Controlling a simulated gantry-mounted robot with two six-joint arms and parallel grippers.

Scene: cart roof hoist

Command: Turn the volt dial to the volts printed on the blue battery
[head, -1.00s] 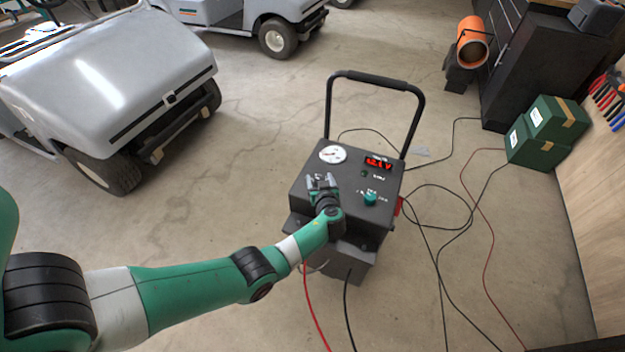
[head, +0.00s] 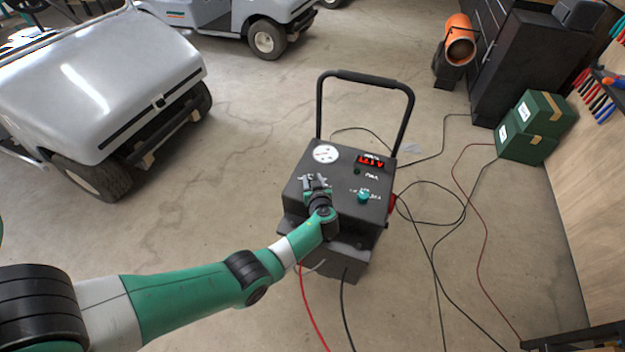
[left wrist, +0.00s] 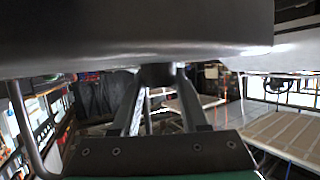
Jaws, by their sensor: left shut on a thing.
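The dark charger box (head: 290,190) stands on the floor with a sloping top panel. The panel carries a white round gauge (head: 326,153), a red lit display (head: 370,161) and a teal knob (head: 363,197). My left gripper (head: 315,180) is at the panel's left part, beside the teal knob and below the gauge. In the left wrist view its fingers (left wrist: 160,90) are shut on a dark round knob (left wrist: 157,73) under the panel's dark face. The gripper hides this knob in the head view, and its label and setting cannot be read. I see no blue battery. My right gripper is not in view.
A black handle (head: 367,80) rises behind the panel. Red and black cables (head: 310,310) trail over the floor. A grey cart (head: 100,85) stands at the left. Green boxes (head: 535,125) and an orange heater (head: 459,45) are at the right. The floor around the charger is mostly clear.

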